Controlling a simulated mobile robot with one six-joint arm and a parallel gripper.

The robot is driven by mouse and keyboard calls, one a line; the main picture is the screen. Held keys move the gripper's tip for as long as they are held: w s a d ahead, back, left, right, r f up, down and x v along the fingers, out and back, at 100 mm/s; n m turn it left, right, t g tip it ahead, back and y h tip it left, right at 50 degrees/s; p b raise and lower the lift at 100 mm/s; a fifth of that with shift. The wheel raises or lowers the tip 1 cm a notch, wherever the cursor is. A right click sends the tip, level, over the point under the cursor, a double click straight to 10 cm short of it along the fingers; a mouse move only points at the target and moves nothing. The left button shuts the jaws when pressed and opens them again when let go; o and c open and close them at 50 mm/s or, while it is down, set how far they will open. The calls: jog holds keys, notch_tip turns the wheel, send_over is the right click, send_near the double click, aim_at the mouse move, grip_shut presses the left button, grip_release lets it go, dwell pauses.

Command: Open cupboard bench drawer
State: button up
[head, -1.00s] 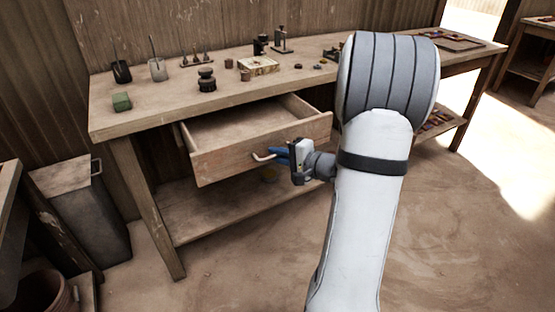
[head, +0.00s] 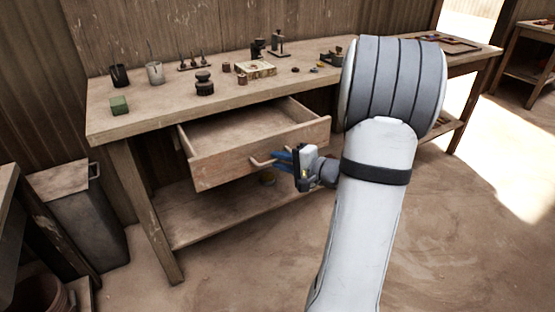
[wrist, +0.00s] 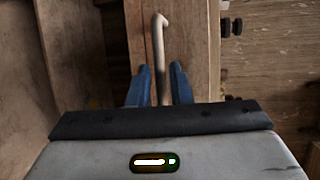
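The bench drawer (head: 245,162) is a plain wooden box under the left part of the workbench. It stands pulled well out, and its inside looks empty. Its pale bar handle (head: 262,162) is on the front face; it also shows in the wrist view (wrist: 160,36). My gripper (head: 282,158) is at the right part of the handle. The handle's near end is hidden behind the gripper body.
The wooden workbench (head: 130,124) carries a green block (head: 119,105), cups and several small tools. A lower shelf (head: 200,215) lies under the drawer. A grey bin (head: 75,205) stands at the left. The floor in front of the bench is clear.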

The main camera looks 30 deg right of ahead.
jog(key=v, duration=0.6)
jog(key=shift+s, duration=0.15)
jog(key=shift+r+p, duration=0.1)
jog(key=shift+p, duration=0.2)
jog(key=s+a+r+n+g+y+p, duration=0.1)
jog(key=s+a+r+n+g+p, duration=0.25)
jog(key=a, duration=0.25)
jog(key=s+a+r+n+g+p, duration=0.2)
jog(key=a+r+g+p, duration=0.2)
jog(key=a, duration=0.3)
jog(key=s+a+r+n+g+y+p, duration=0.1)
jog(key=s+a+r+n+g+p, duration=0.1)
jog(key=a+r+n+g+p, duration=0.3)
jog(key=s+a+r+n+h+p, duration=0.2)
jog(key=s+r+n+h+p, duration=0.1)
jog(key=s+r+h+p, duration=0.4)
notch_tip(320, 180, up, 3)
jog(key=shift+s+t+h+p, duration=0.25)
jog(key=shift+t+h+p, duration=0.1)
jog(key=shift+h+p, duration=0.4)
